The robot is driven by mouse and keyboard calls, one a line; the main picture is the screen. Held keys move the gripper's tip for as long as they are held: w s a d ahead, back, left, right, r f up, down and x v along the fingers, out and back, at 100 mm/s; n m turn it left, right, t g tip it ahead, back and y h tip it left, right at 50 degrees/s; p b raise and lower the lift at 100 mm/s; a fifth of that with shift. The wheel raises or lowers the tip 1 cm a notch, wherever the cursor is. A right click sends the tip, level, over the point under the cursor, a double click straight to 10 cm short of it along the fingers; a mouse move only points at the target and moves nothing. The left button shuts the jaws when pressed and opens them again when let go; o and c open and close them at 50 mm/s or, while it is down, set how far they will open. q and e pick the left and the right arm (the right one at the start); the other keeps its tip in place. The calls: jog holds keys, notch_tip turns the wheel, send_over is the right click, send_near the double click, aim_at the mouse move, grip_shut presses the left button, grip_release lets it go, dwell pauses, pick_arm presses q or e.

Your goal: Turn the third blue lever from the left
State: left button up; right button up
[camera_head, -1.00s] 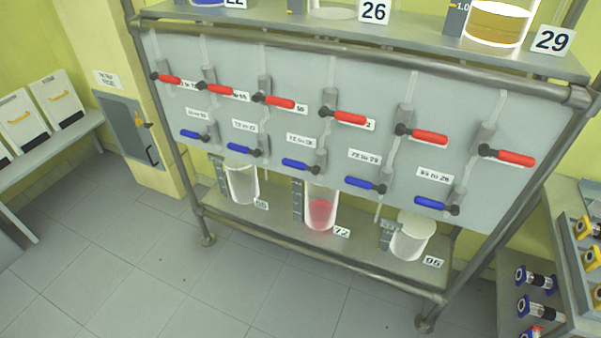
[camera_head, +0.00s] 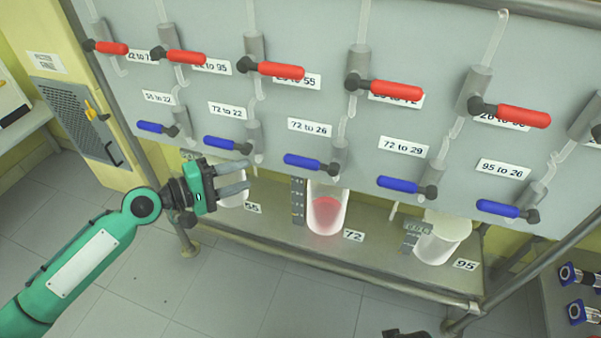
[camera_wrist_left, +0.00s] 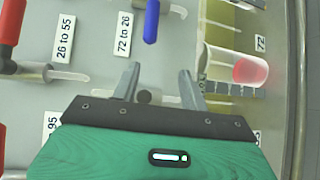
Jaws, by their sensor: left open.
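The third blue lever from the left (camera_head: 303,162) sits under the label "72 to 26" on the grey panel, lying nearly level with its pivot at its right end. It also shows at the top of the left wrist view (camera_wrist_left: 152,20). My left gripper (camera_head: 246,176) is open and empty, left of this lever and a little lower, in front of a beaker. In the left wrist view its two fingers (camera_wrist_left: 160,70) point toward the lever, with a gap before it. A dark piece at the bottom edge of the head view may be my right gripper; its jaws cannot be made out.
Other blue levers (camera_head: 227,145) (camera_head: 403,185) flank it, with red levers (camera_head: 275,69) above. A beaker with red liquid (camera_head: 326,212) stands below on the shelf (camera_head: 290,247), and a pale one (camera_head: 440,240) to the right. The floor in front is clear.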

aim_at(295, 164)
pick_arm(q)
jog(key=shift+g+h, duration=0.4)
jog(key=shift+h, duration=0.1)
jog(key=x, duration=0.4)
jog(key=s+d+r+p+x, duration=0.1)
jog(key=x, duration=0.3)
jog(key=s+r+p+x, duration=0.1)
jog(key=x, duration=0.4)
jog(key=shift+d, duration=0.15)
jog(key=shift+w+d+f, duration=0.1)
jog(key=shift+d, duration=0.25)
pick_arm(e)
jog(key=shift+s+f+g, duration=0.15)
jog(key=shift+s+f, duration=0.1)
jog(key=shift+f, duration=0.6)
jog(key=shift+s+f+g, duration=0.15)
jog(key=shift+s+f, duration=0.05)
jog(key=shift+f, duration=0.6)
pick_arm(q)
grip_shut()
